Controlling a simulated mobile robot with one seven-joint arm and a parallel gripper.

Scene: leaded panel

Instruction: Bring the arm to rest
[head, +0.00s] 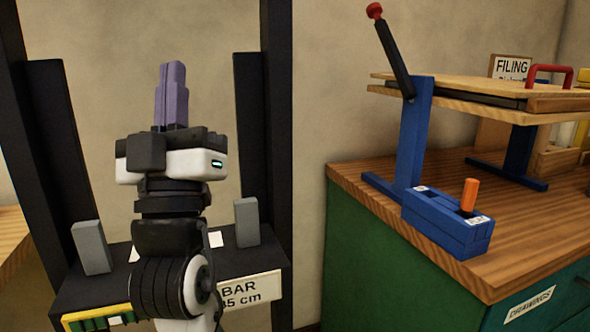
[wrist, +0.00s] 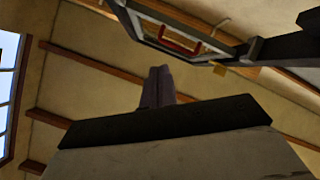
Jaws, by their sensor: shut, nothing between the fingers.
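My gripper (head: 172,97) is raised and points straight up in the head view, left of the middle. Its purple fingers are closed together with nothing between them. The wrist view shows the same closed fingers (wrist: 158,87) against a ceiling with wooden beams. My arm is folded below the gripper, in front of the black stand.
Right of the arm is a green cabinet (head: 372,260) with a wooden top. On it stand a blue bracket (head: 415,140) with a black lever (head: 394,55), a blue box (head: 445,225) with an orange peg, and a raised wooden board (head: 480,92). Black uprights (head: 262,120) flank the arm.

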